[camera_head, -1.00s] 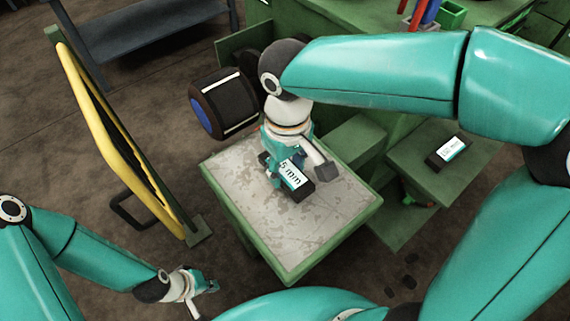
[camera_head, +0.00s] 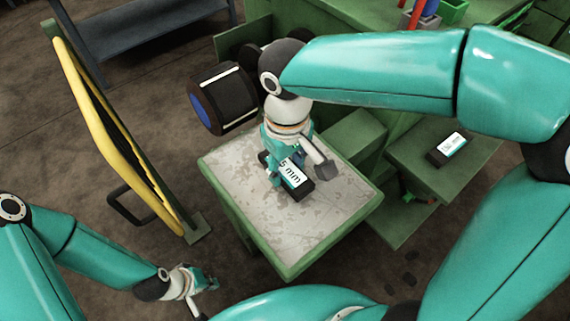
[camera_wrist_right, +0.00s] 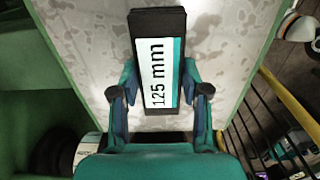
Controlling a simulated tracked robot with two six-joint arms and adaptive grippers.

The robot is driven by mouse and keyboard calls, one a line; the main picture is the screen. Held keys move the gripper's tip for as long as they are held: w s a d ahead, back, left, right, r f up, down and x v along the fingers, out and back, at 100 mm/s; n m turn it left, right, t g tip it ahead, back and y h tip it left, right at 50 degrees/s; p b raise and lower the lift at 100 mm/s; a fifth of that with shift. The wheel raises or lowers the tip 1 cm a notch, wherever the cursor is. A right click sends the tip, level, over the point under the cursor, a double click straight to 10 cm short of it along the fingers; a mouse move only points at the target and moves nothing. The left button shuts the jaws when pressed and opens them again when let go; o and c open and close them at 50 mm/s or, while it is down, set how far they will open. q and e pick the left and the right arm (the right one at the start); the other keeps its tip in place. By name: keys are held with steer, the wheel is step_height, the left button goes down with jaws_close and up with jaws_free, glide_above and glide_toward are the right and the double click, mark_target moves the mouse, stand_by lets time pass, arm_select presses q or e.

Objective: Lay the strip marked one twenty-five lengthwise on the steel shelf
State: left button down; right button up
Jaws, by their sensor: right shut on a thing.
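The strip marked 125 mm (camera_wrist_right: 160,75) is a black bar with a white and teal label. In the head view the strip (camera_head: 292,174) is at the middle of the steel shelf (camera_head: 315,225), a worn grey plate with a green rim. It runs roughly parallel to the shelf's side edges. It is flat on or just above the plate; I cannot tell which. My right gripper (camera_head: 275,172) is shut on the strip, with a finger on each side in the wrist view (camera_wrist_right: 160,95). My left gripper (camera_head: 197,292) is low at the left, away from the shelf; its opening is unclear.
Another black labelled strip (camera_head: 446,150) lies on a green ledge (camera_head: 420,165) to the right. A yellow-edged frame (camera_head: 115,140) stands left of the shelf. A dark roller with a blue end (camera_head: 222,100) is behind it. The front part of the shelf is bare.

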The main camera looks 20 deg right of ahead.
steer(key=o, duration=1.2)
